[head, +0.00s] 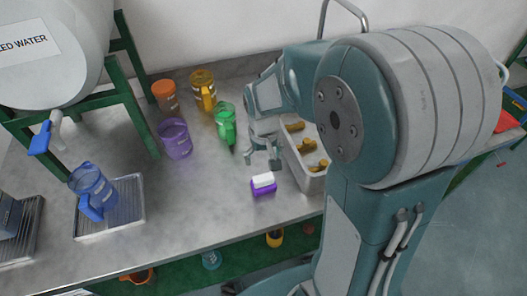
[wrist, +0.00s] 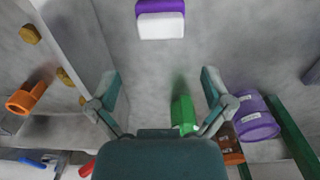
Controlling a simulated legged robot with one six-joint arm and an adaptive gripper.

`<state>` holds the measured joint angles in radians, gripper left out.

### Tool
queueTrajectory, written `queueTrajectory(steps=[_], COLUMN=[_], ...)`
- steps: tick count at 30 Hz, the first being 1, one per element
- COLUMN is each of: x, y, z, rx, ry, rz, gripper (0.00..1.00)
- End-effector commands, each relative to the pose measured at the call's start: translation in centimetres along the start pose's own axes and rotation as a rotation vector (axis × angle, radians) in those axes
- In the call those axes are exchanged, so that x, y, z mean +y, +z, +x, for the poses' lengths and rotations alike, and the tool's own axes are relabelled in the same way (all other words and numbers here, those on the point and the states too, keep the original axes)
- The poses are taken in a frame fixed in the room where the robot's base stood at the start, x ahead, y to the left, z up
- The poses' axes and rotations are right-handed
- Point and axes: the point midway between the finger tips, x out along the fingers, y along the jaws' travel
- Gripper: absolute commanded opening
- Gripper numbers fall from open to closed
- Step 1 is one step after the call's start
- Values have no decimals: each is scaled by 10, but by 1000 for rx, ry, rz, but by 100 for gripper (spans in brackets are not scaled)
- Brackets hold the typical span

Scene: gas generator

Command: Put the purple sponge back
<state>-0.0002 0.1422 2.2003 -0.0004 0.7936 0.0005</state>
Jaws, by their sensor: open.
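The purple sponge (head: 263,189) with a white top lies on the grey metal counter (head: 200,225), near its front edge, just left of the grey bin. It also shows at the top of the wrist view (wrist: 160,18). My gripper (head: 262,163) is above the counter, just behind the sponge in the head view. In the wrist view my gripper (wrist: 160,75) has its fingers spread wide with nothing between them. The sponge lies beyond the fingertips, apart from them. I cannot tell which spot the sponge belongs in.
A grey bin (head: 311,182) holding several yellow-brown pieces stands close right of my gripper. A green mug (head: 225,122), purple cup (head: 175,139), yellow mug (head: 203,88) and orange-lidded jar (head: 166,96) stand behind left. A blue jug (head: 92,187) stands on a tray (head: 128,215) under the water tank (head: 50,55).

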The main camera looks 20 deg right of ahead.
Motion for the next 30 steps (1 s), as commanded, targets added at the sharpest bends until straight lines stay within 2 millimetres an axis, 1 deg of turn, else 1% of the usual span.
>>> queueTrajectory(steps=[1,3,7,8,11,15,21,27,30], x=[0,0,0,0,0,0,0,0,0], y=[-1,0,1,2,10,32,71,111,128], z=[-8,-15,-24,-27,-43,-78,-118,-145,-152], rx=[3,1,3,8,46,135,265,392,442], ry=[0,0,0,0,0,0,0,0,0], rz=[0,0,0,0,0,0,0,0,0], gripper=[100,100,100,100,100,100,100,100,100])
